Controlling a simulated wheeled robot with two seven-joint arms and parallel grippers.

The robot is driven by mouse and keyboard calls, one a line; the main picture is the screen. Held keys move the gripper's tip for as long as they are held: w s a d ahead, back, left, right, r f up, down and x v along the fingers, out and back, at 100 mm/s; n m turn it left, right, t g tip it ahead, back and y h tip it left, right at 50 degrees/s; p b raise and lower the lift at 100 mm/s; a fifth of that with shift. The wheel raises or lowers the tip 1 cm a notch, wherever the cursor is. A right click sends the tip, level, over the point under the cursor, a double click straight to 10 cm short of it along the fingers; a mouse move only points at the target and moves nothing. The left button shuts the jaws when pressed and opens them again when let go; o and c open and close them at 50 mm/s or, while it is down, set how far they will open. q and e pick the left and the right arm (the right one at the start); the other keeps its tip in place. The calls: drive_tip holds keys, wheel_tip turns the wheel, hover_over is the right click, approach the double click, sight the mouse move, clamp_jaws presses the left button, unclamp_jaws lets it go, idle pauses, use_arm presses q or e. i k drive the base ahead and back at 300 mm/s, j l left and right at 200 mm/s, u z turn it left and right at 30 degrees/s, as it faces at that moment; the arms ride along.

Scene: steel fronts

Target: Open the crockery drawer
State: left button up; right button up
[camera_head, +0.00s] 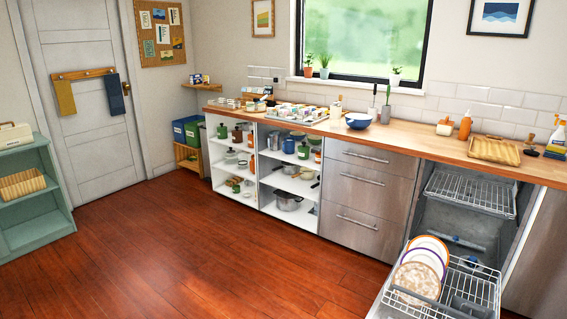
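A steel-fronted unit of three stacked drawers stands under the wooden counter, right of the open white shelves. Its top drawer (373,157), middle drawer (366,183) and bottom drawer (356,221) all look shut. Each has a horizontal bar handle. I cannot tell from the fronts which one is the crockery drawer. Neither of my grippers shows in the head view.
The dishwasher (470,240) right of the drawers is open, its lower rack (462,290) pulled out with several plates (420,275). Open shelves (290,184) hold pots and jars. The wooden floor (200,250) before the drawers is clear. A green shelf (40,205) stands left.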

sight(387, 196)
drive_tip(key=i+z, duration=0.1)
drive_tip(key=i, duration=0.4)
drive_tip(key=i+j+z, duration=0.1)
drive_tip(key=i, duration=0.45)
drive_tip(key=i+j+z, duration=0.15)
drive_tip(key=i, duration=0.35)
drive_tip(key=i+j+z, duration=0.3)
drive_tip(key=i+z, duration=0.2)
drive_tip(key=i+j+z, duration=1)
drive_tip(key=j, duration=0.2)
drive_tip(key=k+l, duration=0.05)
drive_tip(key=k, duration=0.05)
